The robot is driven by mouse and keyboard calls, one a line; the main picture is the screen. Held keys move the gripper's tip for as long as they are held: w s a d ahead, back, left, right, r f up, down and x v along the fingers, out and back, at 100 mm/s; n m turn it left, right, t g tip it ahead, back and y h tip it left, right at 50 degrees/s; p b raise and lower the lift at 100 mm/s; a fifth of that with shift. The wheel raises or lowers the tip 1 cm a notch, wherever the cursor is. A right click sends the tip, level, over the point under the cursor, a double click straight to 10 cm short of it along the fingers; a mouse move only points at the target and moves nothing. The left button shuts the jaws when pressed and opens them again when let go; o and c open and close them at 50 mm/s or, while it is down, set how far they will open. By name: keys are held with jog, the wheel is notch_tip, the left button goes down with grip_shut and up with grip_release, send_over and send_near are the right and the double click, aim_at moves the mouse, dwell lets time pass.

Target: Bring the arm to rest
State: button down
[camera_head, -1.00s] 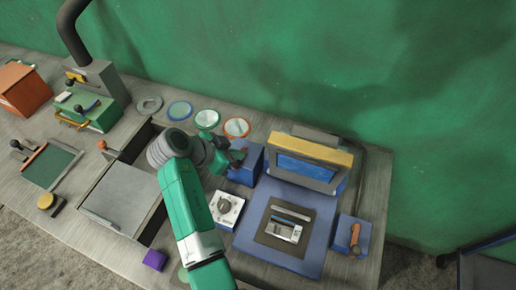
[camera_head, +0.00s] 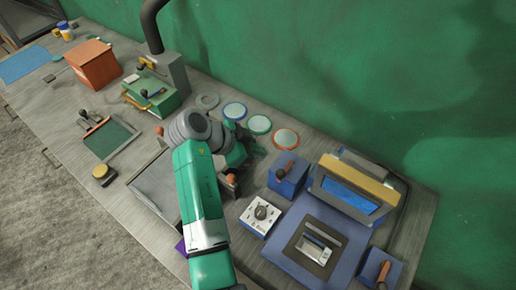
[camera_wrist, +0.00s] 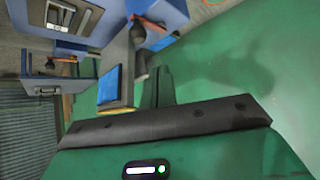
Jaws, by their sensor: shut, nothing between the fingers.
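My green and grey arm reaches up from the bottom of the head view and bends at a grey joint above the bench. My gripper (camera_wrist: 159,86) shows in the wrist view as two dark green fingers close together, with nothing between them. In the head view its end is small and partly hidden behind my arm, near the round dishes and left of the blue box with an orange handle (camera_head: 287,172). It appears to be above the bench, apart from things, but the exact gap cannot be told.
Round dishes (camera_head: 259,124) lie behind my arm. A green box (camera_head: 151,92), an orange box (camera_head: 94,66) and a green tray (camera_head: 110,138) stand left. A green wall (camera_head: 390,90) rises behind.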

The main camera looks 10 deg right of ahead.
notch_tip(320, 180, up, 19)
jog(key=w+a+n+t+y, duration=0.25)
jog(key=n+t, duration=0.45)
jog(key=t, duration=0.4)
jog(key=s+a+r+n+t+y, duration=0.2)
jog(key=s+r+n+t+y, duration=0.3)
jog(key=s+r, duration=0.65)
jog(key=s+a+r+n+t+y, duration=0.1)
jog(key=s+a+r+n+t, duration=0.25)
jog(key=s+r+t, duration=0.6)
notch_tip(320, 180, up, 25)
jog(key=s+g+p, duration=0.2)
jog(key=p, duration=1.8)
notch_tip(320, 180, down, 34)
jog(key=b, duration=3.4)
jog(key=shift+d+f, duration=0.2)
